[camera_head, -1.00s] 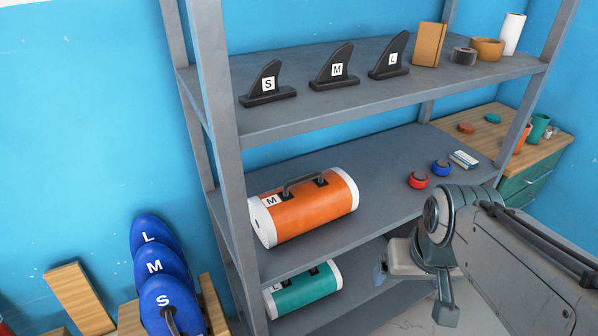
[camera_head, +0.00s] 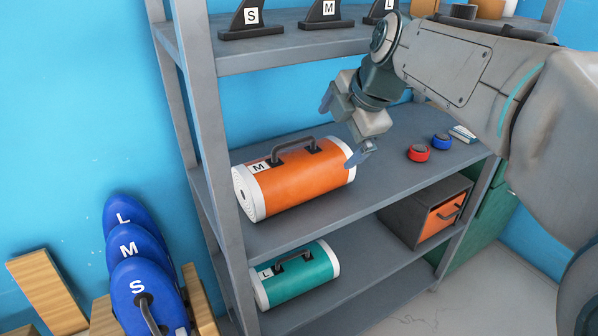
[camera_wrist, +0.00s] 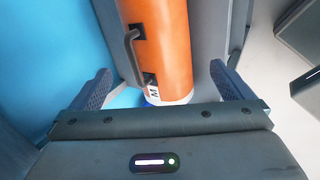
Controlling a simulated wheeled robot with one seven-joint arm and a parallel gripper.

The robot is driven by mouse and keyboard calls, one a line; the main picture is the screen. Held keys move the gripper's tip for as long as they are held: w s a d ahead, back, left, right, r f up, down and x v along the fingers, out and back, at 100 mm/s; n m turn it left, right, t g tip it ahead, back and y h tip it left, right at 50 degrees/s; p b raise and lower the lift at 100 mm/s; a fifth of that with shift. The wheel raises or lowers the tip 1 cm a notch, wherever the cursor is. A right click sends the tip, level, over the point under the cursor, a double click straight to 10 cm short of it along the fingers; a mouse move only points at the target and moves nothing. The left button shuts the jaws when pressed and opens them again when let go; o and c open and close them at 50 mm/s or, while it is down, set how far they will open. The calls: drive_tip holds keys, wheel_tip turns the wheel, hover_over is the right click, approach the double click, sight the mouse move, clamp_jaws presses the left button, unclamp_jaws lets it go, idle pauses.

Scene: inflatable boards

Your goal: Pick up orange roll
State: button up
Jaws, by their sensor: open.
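The orange roll (camera_head: 300,186) lies on its side on the middle shelf. It has white ends, a grey handle on top and a white "M" label near its left end. My gripper (camera_head: 343,128) is open, just above and behind the roll's right end in the head view. In the wrist view the orange roll (camera_wrist: 160,42) and its handle lie ahead, between my open fingers. Nothing is held. My fingers partly overlap the roll's right end in the head view, and I cannot tell whether they touch it.
Red (camera_head: 418,152) and blue (camera_head: 441,141) round items sit right on the middle shelf (camera_head: 345,215). A teal roll (camera_head: 298,273) and a grey box with an orange front (camera_head: 440,218) lie below. The upper shelf (camera_head: 290,45) and left post (camera_head: 200,120) border the roll.

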sight(315, 161)
drive_tip(key=shift+n, duration=0.6)
drive_tip(key=x, duration=1.2)
drive_tip(key=shift+w+a+r+b, duration=0.1)
drive_tip(key=shift+w+a+b, duration=0.2)
drive_tip(key=shift+w, duration=0.1)
drive_tip(key=shift+s+d, duration=0.2)
drive_tip(key=shift+s, duration=0.1)
drive_tip(key=c, duration=2.1)
drive_tip(key=shift+w+a+f, duration=0.15)
drive_tip(key=shift+w+f, duration=0.1)
clamp_jaws()
drive_tip(key=shift+r, duration=0.1)
drive_tip(key=shift+w+r, duration=0.1)
drive_tip(key=shift+r, duration=0.15)
